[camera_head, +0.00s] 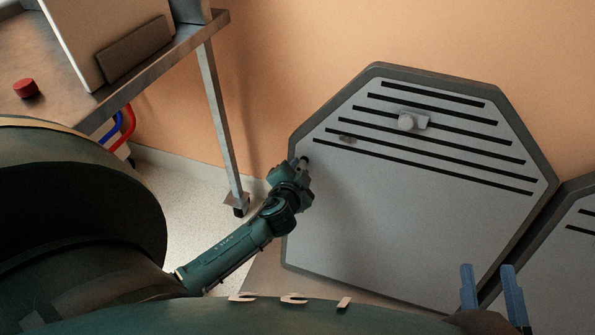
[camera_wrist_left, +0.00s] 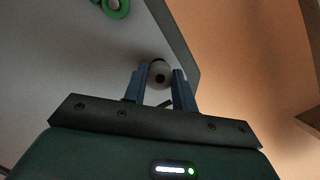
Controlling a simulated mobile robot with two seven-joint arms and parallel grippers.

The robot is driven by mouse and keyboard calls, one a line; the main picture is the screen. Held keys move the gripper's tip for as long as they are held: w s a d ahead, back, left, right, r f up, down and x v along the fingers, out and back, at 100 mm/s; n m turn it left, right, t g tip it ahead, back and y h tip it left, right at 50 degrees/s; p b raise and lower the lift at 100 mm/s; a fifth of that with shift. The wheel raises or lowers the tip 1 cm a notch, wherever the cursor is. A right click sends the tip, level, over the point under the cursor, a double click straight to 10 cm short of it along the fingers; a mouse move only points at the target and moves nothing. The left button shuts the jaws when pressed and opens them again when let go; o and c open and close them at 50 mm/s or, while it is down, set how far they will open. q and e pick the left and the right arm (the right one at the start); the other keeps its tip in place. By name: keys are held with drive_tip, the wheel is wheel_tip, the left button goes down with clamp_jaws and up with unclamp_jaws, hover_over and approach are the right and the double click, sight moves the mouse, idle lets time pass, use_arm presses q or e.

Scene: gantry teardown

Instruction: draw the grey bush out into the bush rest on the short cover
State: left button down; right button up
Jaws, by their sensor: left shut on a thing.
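The grey bush (camera_wrist_left: 159,73), a round light piece with a dark hole, sits between the blue fingertips of my left gripper (camera_wrist_left: 159,85) in the left wrist view. That gripper is shut on it. In the head view my left gripper (camera_head: 304,164) is at the left edge of a grey six-sided cover (camera_head: 400,225); the bush is too small to make out there. I cannot tell whether the bush is clear of its seat. I cannot tell which part is the bush rest. My right gripper (camera_head: 490,282) shows two blue fingers spread apart, with nothing between them.
The cover has dark slots, a pale knob on a block (camera_head: 410,121) and a small oval piece (camera_head: 347,138). Another slotted panel (camera_head: 570,255) stands at right. A table (camera_head: 60,88) with a red button (camera_head: 26,88) is at upper left. A green ring (camera_wrist_left: 117,9) shows in the wrist view.

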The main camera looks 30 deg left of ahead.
use_arm(q)
drive_tip(key=shift+x, duration=0.8)
use_arm(e)
drive_tip(key=shift+f, duration=0.1)
idle(0.4)
use_arm(q)
drive_tip(key=shift+w+f+b, duration=0.1)
drive_tip(key=shift+w+b, duration=0.3)
drive_tip(key=shift+w, duration=0.05)
drive_tip(key=c, duration=1)
unclamp_jaws()
drive_tip(key=shift+c, duration=0.2)
use_arm(e)
drive_tip(key=shift+f, duration=0.2)
